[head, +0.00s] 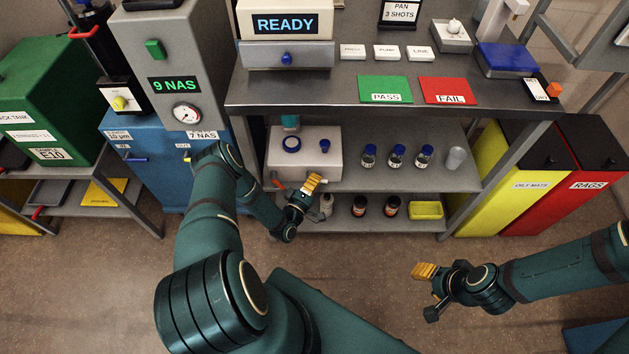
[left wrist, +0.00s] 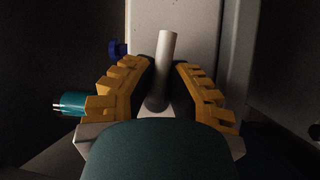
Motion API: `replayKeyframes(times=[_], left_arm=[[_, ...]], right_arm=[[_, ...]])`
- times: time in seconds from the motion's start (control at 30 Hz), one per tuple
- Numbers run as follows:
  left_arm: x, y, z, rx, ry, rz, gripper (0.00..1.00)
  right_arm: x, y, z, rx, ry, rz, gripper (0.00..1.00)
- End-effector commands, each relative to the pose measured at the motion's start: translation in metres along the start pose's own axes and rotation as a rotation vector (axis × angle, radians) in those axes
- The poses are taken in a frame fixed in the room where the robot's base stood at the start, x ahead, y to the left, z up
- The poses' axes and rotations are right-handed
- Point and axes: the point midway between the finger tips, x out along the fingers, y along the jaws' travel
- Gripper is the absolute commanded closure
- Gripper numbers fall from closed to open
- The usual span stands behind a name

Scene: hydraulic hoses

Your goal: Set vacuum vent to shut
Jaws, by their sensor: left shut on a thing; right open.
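A pale box (head: 300,152) stands on the middle shelf, with a blue ring, a blue knob (head: 325,146) and a teal part (head: 290,122) on top. My left gripper (head: 314,184) is at its lower front edge. In the left wrist view, its yellow fingers (left wrist: 160,92) are shut on a pale rod (left wrist: 166,55), which sticks up between them in front of a pale surface. No label for the vacuum vent is readable, and the gripper hides the rod in the head view. My right gripper (head: 424,277) is open and empty over the floor.
A red-tipped part (head: 279,183) shows left of my left gripper. Blue-capped bottles (head: 397,156) stand to its right on the shelf. Dark bottles (head: 392,208) and a yellow tray (head: 426,210) are below. The blue cabinet (head: 150,165) is left; the floor in front is clear.

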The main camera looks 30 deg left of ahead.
Motion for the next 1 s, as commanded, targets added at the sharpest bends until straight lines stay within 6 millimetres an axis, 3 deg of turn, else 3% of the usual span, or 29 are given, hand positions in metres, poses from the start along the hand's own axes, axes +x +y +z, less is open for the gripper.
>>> replayKeyframes(times=[0.77,0.8,0.87,0.9,1.0], left_arm=[[0.0024,0.0046,-0.0042,-0.09,0.03,0.063,1.0],[0.0023,0.0046,-0.0043,-0.09,0.03,0.063,0.81],[0.0023,0.0045,-0.0043,-0.09,0.03,0.062,0.6],[0.002,0.0042,-0.0039,-0.09,0.029,0.061,0.56],[0.0015,0.0035,-0.0029,-0.092,0.027,0.058,0.56]], right_arm=[[-0.0004,-0.0002,-0.0001,0.0,0.0,0.0,0.53],[-0.0004,-0.0002,-0.0001,0.0,0.0,0.0,0.53],[-0.0004,-0.0001,-0.0001,0.0,0.0,0.0,0.53],[-0.0003,-0.0001,-0.0001,0.0,0.0,0.0,0.53],[-0.0003,-0.0001,0.0,0.0,0.0,0.0,0.53]])
